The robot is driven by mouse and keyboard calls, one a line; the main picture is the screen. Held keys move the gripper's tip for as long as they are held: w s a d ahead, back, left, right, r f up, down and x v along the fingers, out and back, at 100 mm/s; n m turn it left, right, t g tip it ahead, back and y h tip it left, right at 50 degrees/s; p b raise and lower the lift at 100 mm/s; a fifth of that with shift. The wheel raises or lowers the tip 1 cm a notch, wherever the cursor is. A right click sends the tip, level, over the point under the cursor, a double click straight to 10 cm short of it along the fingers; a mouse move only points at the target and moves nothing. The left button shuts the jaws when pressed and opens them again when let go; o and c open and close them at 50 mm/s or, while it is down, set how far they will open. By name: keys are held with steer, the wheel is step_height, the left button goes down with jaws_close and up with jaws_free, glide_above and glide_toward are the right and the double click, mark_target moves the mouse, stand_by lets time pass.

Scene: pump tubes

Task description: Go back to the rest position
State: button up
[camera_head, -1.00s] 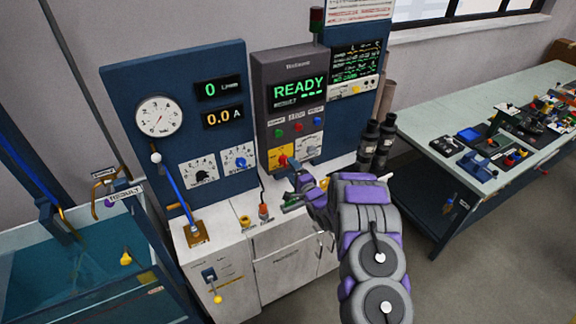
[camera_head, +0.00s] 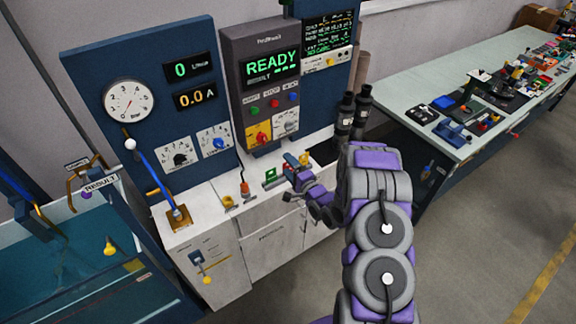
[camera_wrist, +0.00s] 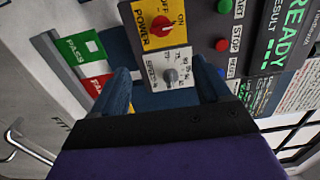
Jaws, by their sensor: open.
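My gripper (camera_head: 293,170) is in front of the white bench top, below the grey control panel (camera_head: 265,90) that reads READY. In the wrist view its two blue fingers (camera_wrist: 164,88) stand wide apart with nothing between them. Past the fingers are the red power switch on its yellow plate (camera_wrist: 160,24) and the white plate with a grey knob (camera_wrist: 170,74). The green PASS label (camera_wrist: 90,46) lies to the left of the fingers. My arm is partly folded and hides part of the bench's right side.
A water tank (camera_head: 70,265) is at the left. A blue lever (camera_head: 160,178) stands at the bench's left. Dark cylinders (camera_head: 352,112) stand at the bench's right end. A long table (camera_head: 400,88) with several tools is at the right. The floor at the lower right is clear.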

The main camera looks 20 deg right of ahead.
stand_by(0.3)
steer(key=s+d+r+n+g+h+b, duration=0.1)
steer(key=s+r+n+g+h+b, duration=0.15)
steer(key=s+r+n+g, duration=0.35)
steer(key=s+d+r+n+g+h+b, duration=0.2)
steer(key=s+r+g+h, duration=0.15)
steer(key=s, duration=0.45)
steer(key=s+a+r+n+g+b, duration=0.1)
steer(key=s+a+r+n+g, duration=0.1)
steer(key=s, duration=1)
steer(key=s+a+r+n+g+b, duration=0.1)
steer(key=s+a+g, duration=0.3)
steer(key=s, duration=0.8)
steer(key=s+a+r+n+g+b, duration=0.1)
steer(key=s+a+r+n+g, duration=0.2)
steer(key=s, duration=0.9)
steer(key=shift+s+n, duration=0.15)
steer(key=shift+n, duration=0.15)
steer(key=shift+g, duration=0.25)
steer(key=shift+c, duration=0.3)
